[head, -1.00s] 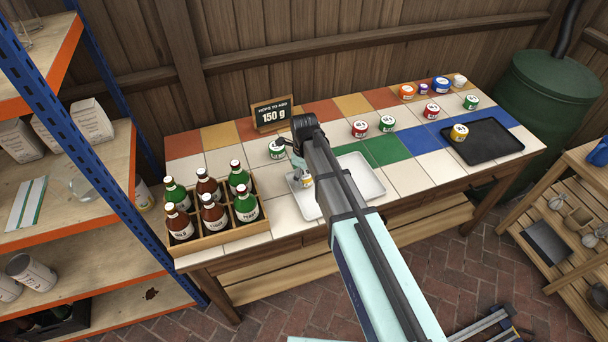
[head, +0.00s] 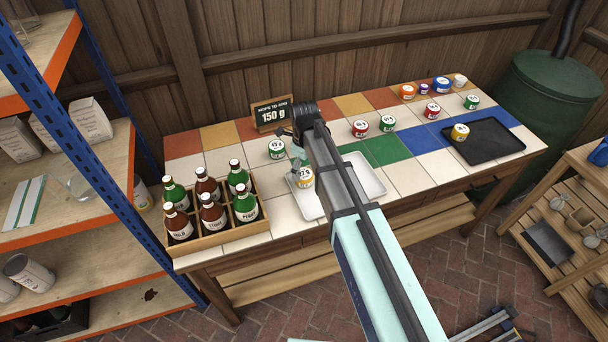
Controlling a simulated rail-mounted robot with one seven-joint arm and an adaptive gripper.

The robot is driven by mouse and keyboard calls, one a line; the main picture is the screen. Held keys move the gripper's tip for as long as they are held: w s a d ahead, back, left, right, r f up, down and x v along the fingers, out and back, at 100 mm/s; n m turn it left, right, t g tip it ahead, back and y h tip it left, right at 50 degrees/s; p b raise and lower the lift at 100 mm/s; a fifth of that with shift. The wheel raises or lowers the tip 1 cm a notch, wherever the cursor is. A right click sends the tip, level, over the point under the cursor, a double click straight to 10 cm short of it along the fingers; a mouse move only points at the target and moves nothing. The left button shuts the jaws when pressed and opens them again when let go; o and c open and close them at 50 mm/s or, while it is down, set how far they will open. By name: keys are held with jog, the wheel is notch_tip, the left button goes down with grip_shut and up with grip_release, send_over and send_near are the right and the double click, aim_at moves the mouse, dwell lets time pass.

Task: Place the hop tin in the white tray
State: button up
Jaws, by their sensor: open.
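The white tray (head: 368,178) lies on the tiled table, partly hidden behind my arm. A yellow-lidded tin (head: 305,178) sits upright in its left part. My gripper (head: 297,156) is open above and just behind this tin, apart from it; my arm hides part of the fingers. Other hop tins stand on the table: a green one (head: 277,149) left of my gripper, a red one (head: 360,129) and a green one (head: 388,123) behind the tray. Another yellow tin (head: 460,132) stands on the black tray (head: 495,142) at right.
A sign reading 150 g (head: 271,115) stands at the back. A wooden crate of bottles (head: 262,222) is at the table's left front. Several small tins, including a blue one (head: 441,85), stand at the back right. A shelf rack (head: 100,130) borders the left.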

aim_at(304, 173)
notch_tip(304, 173, up, 8)
jog(key=b, duration=0.1)
jog(key=shift+b, duration=0.3)
